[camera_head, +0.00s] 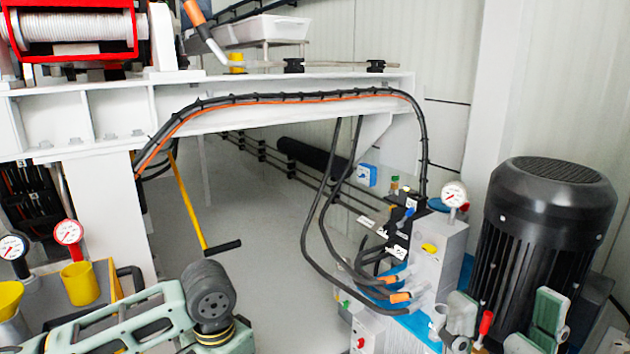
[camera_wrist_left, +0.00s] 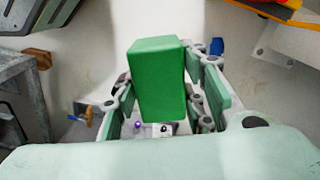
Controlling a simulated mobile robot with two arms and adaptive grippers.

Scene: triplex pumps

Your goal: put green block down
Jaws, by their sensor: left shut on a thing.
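The green block (camera_wrist_left: 157,80) is a plain upright box in the left wrist view. My left gripper (camera_wrist_left: 168,98) is shut on it, with one finger on each side. The block hides part of the gripper's linkage and what lies behind it. In the head view part of my left arm shows at the lower left, but the block and the left fingertips do not show. My right gripper (camera_head: 504,318) is at the bottom right of the head view.
A black motor (camera_head: 548,240) stands behind my right gripper. A grey valve block (camera_head: 440,255) with a gauge and hoses is left of it. A white steel beam (camera_head: 250,120) crosses above. In the left wrist view a grey metal frame (camera_wrist_left: 30,95) stands at the left.

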